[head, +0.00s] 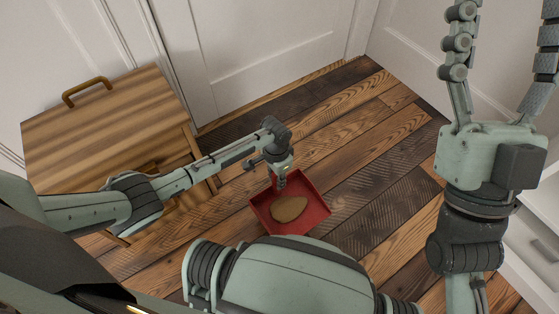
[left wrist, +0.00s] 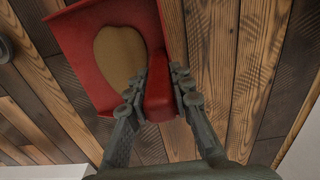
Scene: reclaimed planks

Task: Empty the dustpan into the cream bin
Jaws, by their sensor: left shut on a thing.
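A red dustpan (head: 308,222) with a raised rim is in the middle of the head view, over the plank floor. A flat brown, rounded mass (head: 290,209) lies in it. My left gripper (head: 281,184) is at the pan's far edge, shut on its handle. In the left wrist view the fingers (left wrist: 160,82) clasp a red part of the dustpan (left wrist: 80,45), and the brown mass (left wrist: 121,52) is still inside. I cannot tell how high the pan is off the floor. My right gripper (head: 502,75) is raised at the right, open and empty. I cannot make out a cream bin.
A striped wooden cabinet (head: 105,120) with a bar handle stands at the left. White panelled doors (head: 260,45) line the back. A white drawer unit (head: 530,235) is at the right edge. The plank floor (head: 385,150) right of the pan is clear.

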